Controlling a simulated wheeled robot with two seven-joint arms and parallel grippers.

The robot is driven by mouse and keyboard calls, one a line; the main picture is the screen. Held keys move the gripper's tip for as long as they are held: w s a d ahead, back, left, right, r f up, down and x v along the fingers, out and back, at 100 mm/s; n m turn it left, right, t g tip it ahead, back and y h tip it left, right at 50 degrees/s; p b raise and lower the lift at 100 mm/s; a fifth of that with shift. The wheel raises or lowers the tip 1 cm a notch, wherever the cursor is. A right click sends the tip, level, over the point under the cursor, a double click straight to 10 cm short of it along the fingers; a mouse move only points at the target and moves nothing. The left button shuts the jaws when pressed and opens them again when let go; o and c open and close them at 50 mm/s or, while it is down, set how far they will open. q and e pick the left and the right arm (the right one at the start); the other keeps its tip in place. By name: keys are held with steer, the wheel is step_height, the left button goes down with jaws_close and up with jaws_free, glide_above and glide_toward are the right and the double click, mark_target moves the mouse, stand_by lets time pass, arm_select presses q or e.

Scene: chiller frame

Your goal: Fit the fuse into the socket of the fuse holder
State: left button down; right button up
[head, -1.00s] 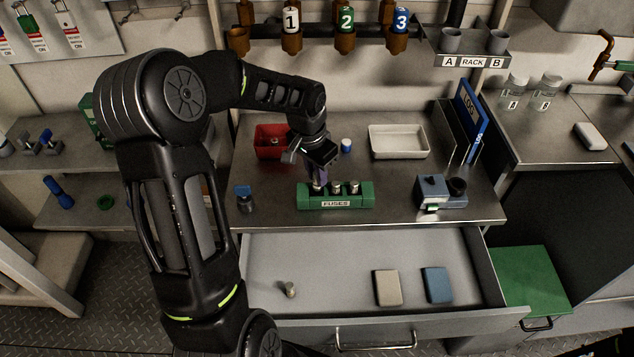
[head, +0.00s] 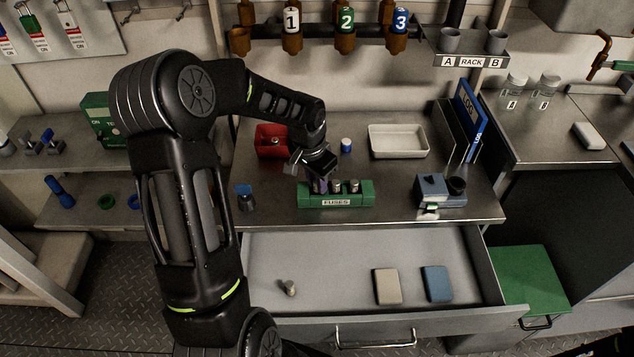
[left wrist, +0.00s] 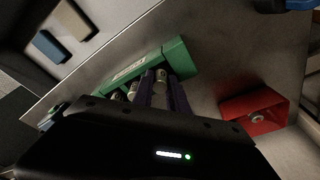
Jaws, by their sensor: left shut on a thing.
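The green fuse holder (head: 362,200), labelled FUSES, stands near the front of the bench. Two silver fuses stand upright in its middle and right part (head: 337,187) (head: 354,187). My left gripper (head: 320,186) points down at the left part of the holder. Its purple fingers are shut on a pale fuse (left wrist: 161,76), seen between them in the left wrist view. The green holder (left wrist: 180,57) is right beside the fingers there. The fuse's lower end is hidden, so I cannot tell how deep it sits.
A red bin (head: 265,141) with a small metal part inside is behind the gripper. A white tray (head: 398,141) and a grey-blue device (head: 433,187) stand to the right. An open drawer (head: 340,260) juts out below. A blue-capped bottle (head: 245,198) stands left.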

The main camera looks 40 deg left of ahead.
arm_select(q)
steer(key=shift+s+d+f, duration=0.15)
steer(key=shift+s+f, duration=0.45)
steer(key=shift+f, duration=0.35)
steer(key=c, duration=1.3)
jaws_free()
steer(key=shift+r, duration=0.1)
steer(key=shift+s+a+r, duration=0.1)
steer(key=shift+r, duration=2.1)
steer(key=shift+s+a+r, duration=0.1)
steer(key=shift+s+r, duration=0.05)
steer(key=shift+r, duration=2)
steer(key=shift+s+a+r, duration=0.1)
steer(key=shift+r, duration=2.1)
